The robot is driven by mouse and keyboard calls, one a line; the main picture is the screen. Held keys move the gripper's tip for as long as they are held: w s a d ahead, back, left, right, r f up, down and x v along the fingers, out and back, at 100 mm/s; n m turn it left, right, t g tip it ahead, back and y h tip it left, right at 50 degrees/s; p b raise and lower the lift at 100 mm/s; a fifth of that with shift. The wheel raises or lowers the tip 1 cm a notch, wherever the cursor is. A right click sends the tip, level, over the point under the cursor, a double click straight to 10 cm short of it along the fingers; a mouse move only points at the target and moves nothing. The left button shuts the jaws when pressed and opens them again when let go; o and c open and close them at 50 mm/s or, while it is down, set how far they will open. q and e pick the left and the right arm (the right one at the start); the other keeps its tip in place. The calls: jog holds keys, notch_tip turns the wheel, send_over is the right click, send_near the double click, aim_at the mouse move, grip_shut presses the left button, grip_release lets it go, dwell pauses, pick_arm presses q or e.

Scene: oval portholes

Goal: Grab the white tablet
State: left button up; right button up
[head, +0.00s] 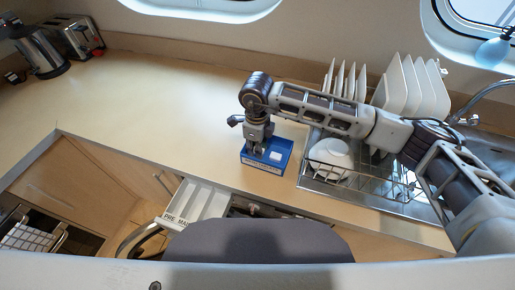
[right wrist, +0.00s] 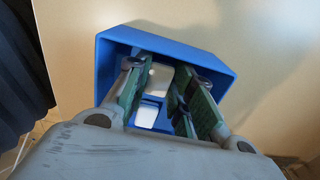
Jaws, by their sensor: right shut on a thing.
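A blue open box (head: 284,146) stands on the counter left of the sink, and it also shows in the right wrist view (right wrist: 205,52). My right gripper (head: 258,151) reaches down into it. In the right wrist view its green-padded fingers (right wrist: 160,82) are on either side of a white tablet (right wrist: 160,77), shut on it inside the box. A second white piece (right wrist: 147,115) lies in the box nearer the camera. A white piece shows beside the gripper in the head view (head: 275,155); I cannot tell which of the two. My left gripper is out of view.
A dish rack (head: 330,178) with a white bowl (head: 331,154) and several white plates (head: 412,88) stands right of the box, under my right arm. A kettle (head: 42,53) and toaster (head: 76,38) stand far left. The counter left of the box is clear.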

notch_tip(320, 180, up, 10)
jog(key=b, duration=0.1)
dwell(0.5)
